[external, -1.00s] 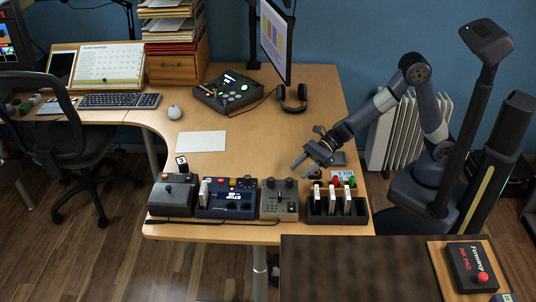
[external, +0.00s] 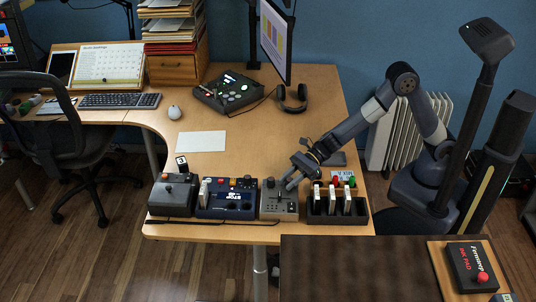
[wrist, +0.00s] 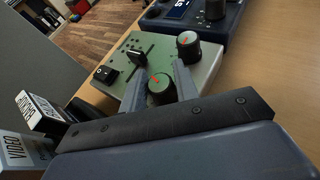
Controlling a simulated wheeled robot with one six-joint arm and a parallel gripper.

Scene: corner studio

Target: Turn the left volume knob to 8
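The grey-green control box (external: 279,213) sits near the table's front edge, with two dark round knobs at its back. In the wrist view (wrist: 145,47) its top shows a slider, a black switch and both knobs. One knob (wrist: 160,90), with a red pointer mark, is between the fingers of my gripper (wrist: 159,76); it is the right-hand one in the external view. The other knob (wrist: 188,48), also red-marked, stands free beside the right finger. My gripper in the external view (external: 288,184) points down at the box; its fingers are apart, around the knob. I cannot read any scale number.
A dark rack with upright cassettes (external: 338,215) stands close on the right. A blue device (external: 227,210) stands close on the left, then a grey joystick box (external: 172,206). A white sheet (external: 201,141) and bare table lie behind.

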